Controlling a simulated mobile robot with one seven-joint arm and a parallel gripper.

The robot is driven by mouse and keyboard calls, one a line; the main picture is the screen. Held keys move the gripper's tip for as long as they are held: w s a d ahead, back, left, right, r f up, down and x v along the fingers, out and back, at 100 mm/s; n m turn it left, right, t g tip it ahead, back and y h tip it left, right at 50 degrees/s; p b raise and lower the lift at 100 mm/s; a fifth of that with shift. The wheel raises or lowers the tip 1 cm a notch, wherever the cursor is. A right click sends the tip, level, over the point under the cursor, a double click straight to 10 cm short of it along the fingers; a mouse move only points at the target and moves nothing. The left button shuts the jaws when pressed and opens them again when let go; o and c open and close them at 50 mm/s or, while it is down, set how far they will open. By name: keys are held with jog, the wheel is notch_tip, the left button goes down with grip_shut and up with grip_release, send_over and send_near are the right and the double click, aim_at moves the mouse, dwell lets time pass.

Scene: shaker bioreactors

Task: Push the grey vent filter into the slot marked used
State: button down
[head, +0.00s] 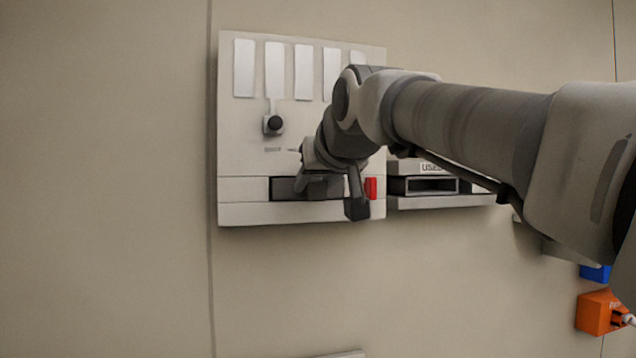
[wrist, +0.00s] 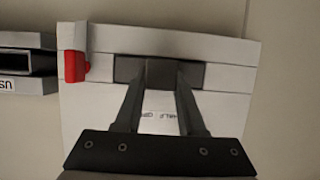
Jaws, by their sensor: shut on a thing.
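My gripper (wrist: 161,84) is at the long dark recess in the white wall panel, its two fingers shut on a dark grey block, which looks like the grey vent filter (wrist: 160,72). The block sits within the recess, level with its middle. In the head view my gripper (head: 328,188) covers much of the recess, and the filter cannot be made out clearly there. The slot marked used (head: 432,185) is a dark rectangular opening in a separate unit right of the panel. It shows partly at the left edge of the wrist view (wrist: 14,67).
A red tab (head: 370,188) stands at the panel's right end, between the recess and the used slot. The panel (head: 245,150) also bears a black knob (head: 273,125) and several pale strips. Orange (head: 598,312) and blue (head: 595,272) boxes are at lower right.

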aim_at(317, 186)
jog(key=shift+s, duration=0.15)
jog(key=shift+s+d+b, duration=0.15)
jog(key=shift+s+b, duration=0.15)
jog(key=shift+s, duration=0.05)
jog(key=shift+s+d, duration=0.1)
jog(key=shift+s, duration=0.25)
jog(key=shift+s+d+b, duration=0.15)
jog(key=shift+s+b, duration=0.15)
jog(key=shift+s, duration=0.15)
jog(key=shift+s, duration=0.25)
jog(key=shift+s+d+b, duration=0.2)
jog(key=shift+s+b, duration=0.1)
jog(key=shift+s, duration=0.25)
jog(key=shift+s, duration=0.15)
jog(key=shift+s+d, duration=0.15)
jog(key=shift+s, duration=0.2)
jog(key=shift+s+d+b, duration=0.1)
jog(key=shift+s+b, duration=0.25)
